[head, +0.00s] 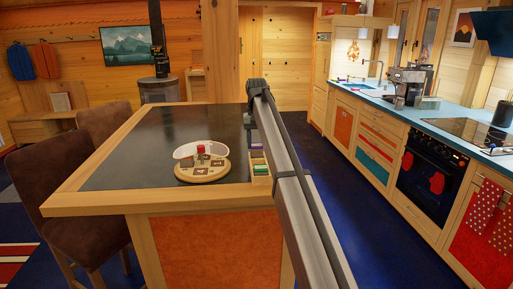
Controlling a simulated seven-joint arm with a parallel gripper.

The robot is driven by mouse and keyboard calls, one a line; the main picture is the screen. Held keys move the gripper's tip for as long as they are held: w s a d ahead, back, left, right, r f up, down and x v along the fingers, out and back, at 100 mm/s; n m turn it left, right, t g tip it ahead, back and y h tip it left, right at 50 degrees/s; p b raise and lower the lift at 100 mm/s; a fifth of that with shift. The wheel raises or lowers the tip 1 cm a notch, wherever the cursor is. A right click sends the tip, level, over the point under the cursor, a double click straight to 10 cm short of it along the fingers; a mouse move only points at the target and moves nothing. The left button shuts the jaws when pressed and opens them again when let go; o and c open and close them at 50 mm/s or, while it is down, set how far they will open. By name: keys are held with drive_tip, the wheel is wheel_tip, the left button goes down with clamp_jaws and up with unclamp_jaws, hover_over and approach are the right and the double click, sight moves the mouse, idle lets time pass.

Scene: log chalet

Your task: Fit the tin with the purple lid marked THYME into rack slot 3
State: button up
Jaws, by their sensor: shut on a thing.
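My arm (293,185) reaches up from the bottom right to a dark joint above the right edge of the dark table. My gripper cannot be made out; it is not visible beyond or beside the arm. A small light-wood holder (261,182) stands at the table's right edge, partly hidden behind my arm. It holds small green and pale items, too small to read; this may be the rack. Slot numbers cannot be read. No tin with a purple lid marked THYME can be identified.
The dark-topped table (130,150) has a round wooden board (205,176) with a red piece and a white curved item. Brown chairs (55,180) stand at left. The kitchen counter (440,113) runs along the right, with clear floor between.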

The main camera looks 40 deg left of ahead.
sight(257, 144)
drive_tip(key=shift+f, duration=1.15)
drive_tip(key=shift+f, duration=0.2)
drive_tip(key=o, duration=1.1)
drive_tip(key=shift+f, duration=0.1)
drive_tip(key=shift+d, duration=0.1)
wheel_tip(257, 144, up, 13)
drive_tip(key=shift+f, duration=0.15)
